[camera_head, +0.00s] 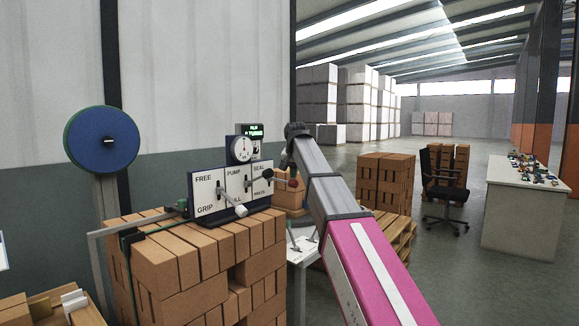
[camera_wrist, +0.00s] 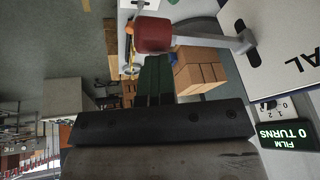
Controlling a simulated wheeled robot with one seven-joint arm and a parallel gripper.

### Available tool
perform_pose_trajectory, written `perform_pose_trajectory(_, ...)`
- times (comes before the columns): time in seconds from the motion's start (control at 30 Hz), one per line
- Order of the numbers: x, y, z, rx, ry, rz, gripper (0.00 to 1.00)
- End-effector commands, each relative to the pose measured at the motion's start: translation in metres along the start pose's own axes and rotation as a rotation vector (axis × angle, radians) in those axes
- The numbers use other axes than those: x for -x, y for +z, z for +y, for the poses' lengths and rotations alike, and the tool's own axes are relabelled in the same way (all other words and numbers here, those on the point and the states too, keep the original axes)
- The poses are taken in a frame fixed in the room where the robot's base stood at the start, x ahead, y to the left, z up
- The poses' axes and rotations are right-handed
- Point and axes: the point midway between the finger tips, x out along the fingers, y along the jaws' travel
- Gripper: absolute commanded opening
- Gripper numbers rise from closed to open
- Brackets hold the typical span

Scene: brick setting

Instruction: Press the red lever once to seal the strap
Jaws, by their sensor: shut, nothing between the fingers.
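The red lever's knob (camera_head: 292,183) sticks out from the SEAL/PRESS side of the white lever panel (camera_head: 206,195). In the wrist view the red knob (camera_wrist: 153,34) sits on a grey arm, just past my fingertips. My gripper (camera_wrist: 154,58) is shut and empty, its dark green fingers side by side. In the head view my gripper (camera_head: 289,162) hangs close above the red knob, its tips hard to make out. I cannot tell whether the tips touch the knob. A green strap (camera_head: 128,262) runs around the brick stack (camera_head: 175,265).
Beside the red lever are a black-knobbed lever (camera_head: 267,174) and a white-knobbed lever (camera_head: 240,211). A round dial (camera_head: 241,149) and a green-lit display (camera_wrist: 288,146) stand above the panel. Pallets of bricks (camera_head: 385,185), a chair (camera_head: 445,190) and a white table (camera_head: 522,215) are to the right.

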Motion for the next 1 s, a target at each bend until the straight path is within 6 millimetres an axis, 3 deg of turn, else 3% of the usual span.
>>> perform_pose_trajectory(1.0, -0.0078, 0.0062, 0.0065, 0.000, 0.003, -0.001, 0.00)
